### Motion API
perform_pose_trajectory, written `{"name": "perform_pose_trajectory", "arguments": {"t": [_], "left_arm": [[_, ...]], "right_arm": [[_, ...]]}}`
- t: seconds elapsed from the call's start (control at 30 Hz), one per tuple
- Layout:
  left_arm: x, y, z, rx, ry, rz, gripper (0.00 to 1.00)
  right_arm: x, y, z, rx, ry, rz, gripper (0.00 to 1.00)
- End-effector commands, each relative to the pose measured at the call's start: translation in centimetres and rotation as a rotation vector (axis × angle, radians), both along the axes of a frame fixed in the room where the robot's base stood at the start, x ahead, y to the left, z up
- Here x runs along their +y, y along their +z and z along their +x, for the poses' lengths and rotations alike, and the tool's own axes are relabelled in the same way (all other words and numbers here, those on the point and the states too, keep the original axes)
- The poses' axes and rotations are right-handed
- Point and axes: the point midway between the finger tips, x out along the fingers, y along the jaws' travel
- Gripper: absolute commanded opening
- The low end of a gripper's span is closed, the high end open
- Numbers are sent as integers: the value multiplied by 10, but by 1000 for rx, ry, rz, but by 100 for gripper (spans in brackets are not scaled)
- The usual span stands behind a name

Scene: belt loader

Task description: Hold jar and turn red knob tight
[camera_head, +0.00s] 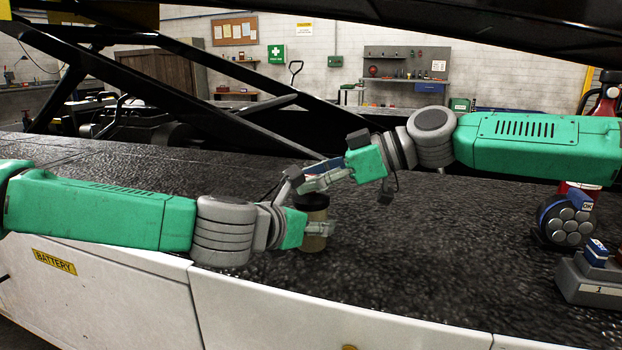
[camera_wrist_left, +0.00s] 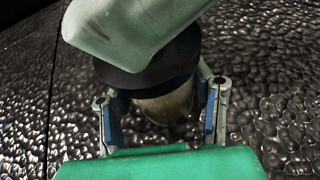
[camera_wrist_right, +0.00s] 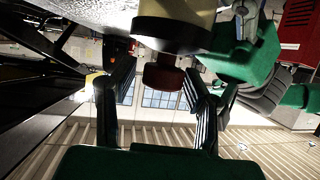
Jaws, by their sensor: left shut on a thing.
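The jar (camera_head: 316,240) is a beige cylinder with a dark lid (camera_head: 311,202), standing upright on the black belt. My left gripper (camera_head: 318,229) is shut on the jar's body from the left; its fingers lie on both sides of the jar (camera_wrist_left: 165,106) in the left wrist view. The red knob (camera_wrist_right: 163,76) sits on the dark lid (camera_wrist_right: 172,36) in the right wrist view. My right gripper (camera_wrist_right: 160,105) is open, with its fingers on both sides of the knob and apparent gaps between. In the head view the right gripper (camera_head: 308,182) hides the knob.
On the right of the belt (camera_head: 430,260) stand a dark blue round device (camera_head: 566,224), a red and white container (camera_head: 580,194) and a grey holder (camera_head: 592,290) with a blue-topped box (camera_head: 597,250). The belt around the jar is clear. Dark loader beams (camera_head: 190,90) cross behind it.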

Motion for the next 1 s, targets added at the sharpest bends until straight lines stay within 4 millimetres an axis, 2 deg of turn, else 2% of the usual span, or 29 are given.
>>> {"name": "perform_pose_trajectory", "arguments": {"t": [0.03, 0.1, 0.57, 1.0], "left_arm": [[0, 1, 0, -1, 0, -1, 10], [0, 1, 0, -1, 0, -1, 10], [0, 1, 0, -1, -1, 0, 10], [-1, 0, 0, -1, -3, -1, 10]], "right_arm": [[0, 0, 0, 0, 0, 0, 19], [0, 0, 0, 0, 0, 0, 0], [0, 1, 0, -3, -82, -6, 0], [3, 0, -2, -5, -428, -10, 0]]}}
